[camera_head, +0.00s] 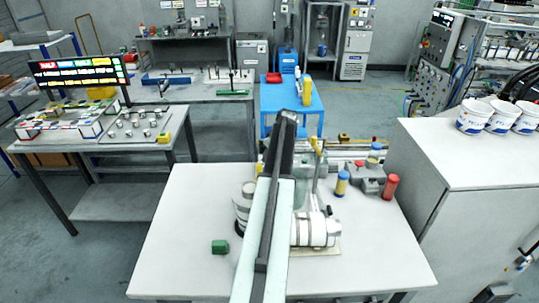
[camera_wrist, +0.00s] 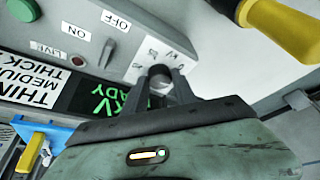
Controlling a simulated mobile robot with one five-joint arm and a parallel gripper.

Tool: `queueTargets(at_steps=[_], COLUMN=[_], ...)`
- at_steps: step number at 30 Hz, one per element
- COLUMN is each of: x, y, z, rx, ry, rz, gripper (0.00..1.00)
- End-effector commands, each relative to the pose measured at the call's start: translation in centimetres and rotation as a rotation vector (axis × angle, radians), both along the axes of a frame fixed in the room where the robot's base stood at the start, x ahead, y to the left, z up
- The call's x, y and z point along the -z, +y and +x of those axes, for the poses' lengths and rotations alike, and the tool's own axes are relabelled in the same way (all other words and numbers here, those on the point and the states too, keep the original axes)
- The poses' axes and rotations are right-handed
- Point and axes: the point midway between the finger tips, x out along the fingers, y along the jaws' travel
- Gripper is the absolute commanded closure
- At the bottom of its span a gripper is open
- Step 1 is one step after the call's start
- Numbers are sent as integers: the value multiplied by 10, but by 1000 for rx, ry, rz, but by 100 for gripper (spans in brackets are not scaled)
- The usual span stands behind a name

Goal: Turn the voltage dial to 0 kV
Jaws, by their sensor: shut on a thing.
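In the wrist view the voltage dial (camera_wrist: 159,72) is a small dark round knob on a white scale plate (camera_wrist: 148,54) with small markings. The plate is on a grey control box. My gripper (camera_wrist: 163,84) is shut on the dial, with a finger on each side of it. The pointer and the value it shows are hidden or too small to read. A black display (camera_wrist: 103,99) beside it shows green letters, partly cut off, including "KV". In the head view my arm reaches forward over the white table, and I cannot make out the dial there.
Near the dial are a switch (camera_wrist: 107,52) by ON and OFF labels, a red lamp (camera_wrist: 80,60) and a green button (camera_wrist: 22,9). A yellow handle (camera_wrist: 285,28) is at the upper right. The white table (camera_head: 185,205) holds a green block (camera_head: 220,247) and bottles.

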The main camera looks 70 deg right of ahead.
Motion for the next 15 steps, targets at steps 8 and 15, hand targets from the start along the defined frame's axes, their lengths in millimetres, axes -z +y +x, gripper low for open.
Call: queueTargets(at_steps=[8, 15], x=[0, 0], y=[-2, -3], z=[4, 4], rx=[-260, -440], ry=[-6, -6], rz=[5, 2], gripper=[100, 100])
